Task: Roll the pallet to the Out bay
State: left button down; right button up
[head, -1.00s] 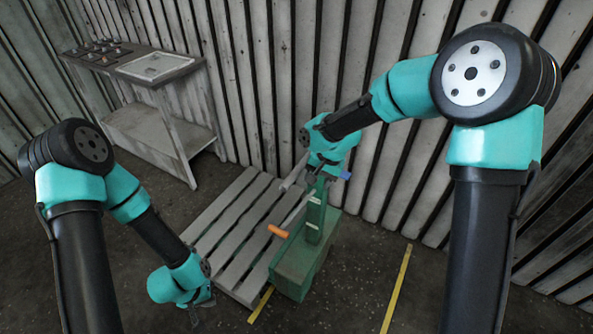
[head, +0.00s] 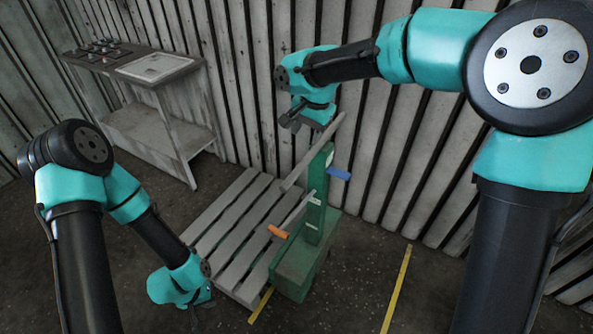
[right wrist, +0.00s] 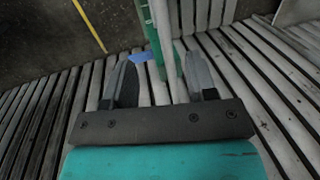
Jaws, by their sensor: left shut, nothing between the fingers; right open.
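The grey slatted pallet (head: 222,232) lies on the floor beside a green stand (head: 305,265) in the head view. The stand's upright post carries an orange handle (head: 278,232), a blue handle (head: 339,174) and pale bars reaching over the pallet. My right gripper (head: 300,122) is open and empty, above and left of the post top. In the right wrist view, the blue handle (right wrist: 140,57) shows near the left finger, and the green post is beyond. My left gripper (head: 197,312) is shut and empty, low near the pallet's front left corner; its fingers are dark and hard to see. No Out sign is readable.
A yellow floor line (head: 396,290) runs right of the stand; a shorter one (head: 261,305) shows by its base. A ribbed wall (head: 420,150) closes the back and right.

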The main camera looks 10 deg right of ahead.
aim_at(296, 171)
jog(key=f, duration=0.5)
jog(key=w+a+f, duration=0.1)
jog(key=f, duration=0.4)
jog(key=a+f, duration=0.1)
jog(key=f, duration=0.4)
jog(key=shift+w+a+f, duration=0.25)
jog(key=shift+w, duration=0.15)
grip_shut()
